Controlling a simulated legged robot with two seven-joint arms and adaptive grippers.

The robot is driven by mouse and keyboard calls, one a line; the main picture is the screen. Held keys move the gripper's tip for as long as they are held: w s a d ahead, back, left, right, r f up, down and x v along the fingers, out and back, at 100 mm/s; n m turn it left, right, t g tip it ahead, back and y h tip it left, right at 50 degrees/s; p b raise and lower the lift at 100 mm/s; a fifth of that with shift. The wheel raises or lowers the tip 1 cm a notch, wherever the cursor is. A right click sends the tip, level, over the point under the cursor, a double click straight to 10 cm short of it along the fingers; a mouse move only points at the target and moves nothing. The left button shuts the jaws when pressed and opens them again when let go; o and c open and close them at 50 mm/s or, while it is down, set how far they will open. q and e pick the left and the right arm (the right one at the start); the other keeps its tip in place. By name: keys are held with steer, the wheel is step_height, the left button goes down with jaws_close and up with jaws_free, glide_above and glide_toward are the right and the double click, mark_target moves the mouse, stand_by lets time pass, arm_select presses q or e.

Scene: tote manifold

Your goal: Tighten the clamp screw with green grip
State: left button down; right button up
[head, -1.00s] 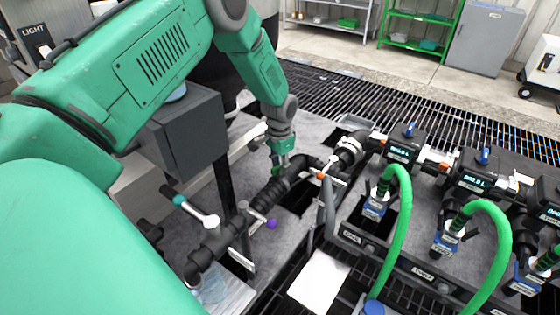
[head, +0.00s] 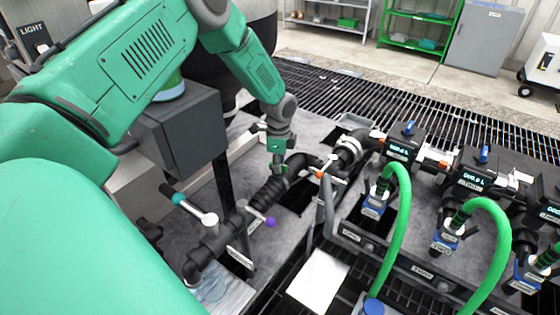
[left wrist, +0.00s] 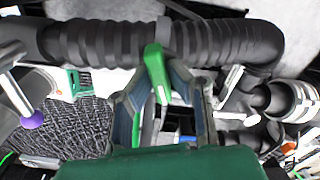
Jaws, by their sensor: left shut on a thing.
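The green grip (left wrist: 155,70) of the clamp screw stands between the fingers of my left gripper (left wrist: 158,84) in the left wrist view. My left gripper is shut on this grip, close beside the black corrugated hose (left wrist: 110,42). In the head view, my left gripper (head: 278,168) is at the far part of the hose (head: 265,192), and it hides the green grip there. The clamp under the grip is mostly hidden. My right gripper is not in view.
A purple-tipped lever (head: 270,222) and a teal-tipped handle (head: 180,199) stand on the near pipe. An orange-tipped lever (head: 320,173) is just right of my gripper. Green hoses (head: 404,215) and valve boxes (head: 403,142) crowd the right.

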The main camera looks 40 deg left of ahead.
arm_select(q)
steer(key=m, duration=0.3)
steer(key=shift+s+a+m, duration=0.1)
steer(key=shift+a+m, duration=0.1)
steer(key=shift+m, duration=0.4)
steer(key=c, duration=1.5)
jaws_free()
steer(key=shift+c, duration=0.2)
steer(key=shift+a, duration=0.1)
